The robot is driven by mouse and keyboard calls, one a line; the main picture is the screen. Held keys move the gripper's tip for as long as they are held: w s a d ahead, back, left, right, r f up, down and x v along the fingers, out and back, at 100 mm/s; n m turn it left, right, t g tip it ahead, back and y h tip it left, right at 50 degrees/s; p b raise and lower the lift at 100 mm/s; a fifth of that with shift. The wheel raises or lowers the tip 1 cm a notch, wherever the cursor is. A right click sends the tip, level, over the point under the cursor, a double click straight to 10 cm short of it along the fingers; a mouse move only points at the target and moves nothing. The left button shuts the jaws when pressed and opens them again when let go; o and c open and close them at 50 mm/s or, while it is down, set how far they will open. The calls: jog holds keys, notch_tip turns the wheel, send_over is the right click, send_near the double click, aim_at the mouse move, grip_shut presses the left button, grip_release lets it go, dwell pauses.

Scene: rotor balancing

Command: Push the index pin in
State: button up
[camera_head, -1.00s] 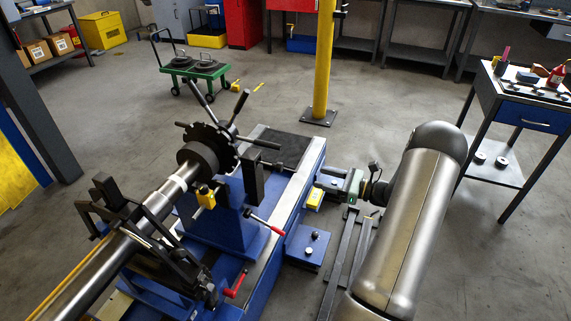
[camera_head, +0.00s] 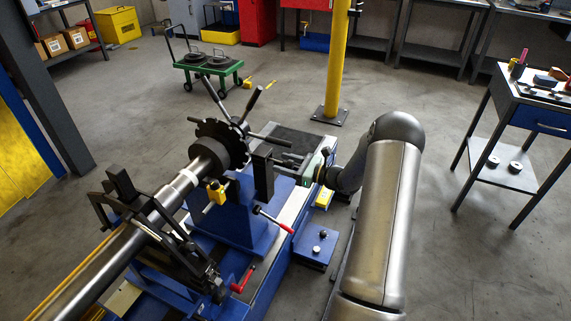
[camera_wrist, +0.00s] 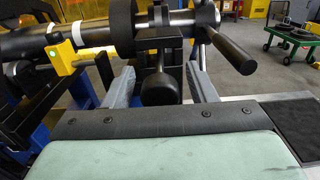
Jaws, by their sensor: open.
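The index pin shows in the wrist view as a black round knob (camera_wrist: 159,88) on a short stem, standing out from a black upright block (camera_wrist: 150,45). The block also shows in the head view (camera_head: 262,173), beside the notched black disc (camera_head: 222,140) on the end of the steel rotor shaft (camera_head: 180,187). My gripper (camera_wrist: 160,72) is open, with one grey finger on each side of the knob and gaps visible between. In the head view my gripper (camera_head: 291,164) reaches in from the right towards the block; the knob is hard to make out there.
Black handle bars (camera_head: 268,139) stick out from the disc, one close to my right finger in the wrist view. A yellow clamp (camera_head: 215,192) sits by the shaft, and a red-handled lever (camera_head: 274,220) is below the block. A blue box (camera_head: 315,246) stands in front.

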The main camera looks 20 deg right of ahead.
grip_shut()
jog(key=shift+x, duration=0.95)
grip_release()
jog(key=shift+a, duration=0.1)
jog(key=v, duration=1.7)
jog(key=shift+d, duration=0.2)
jog(key=shift+s, duration=0.1)
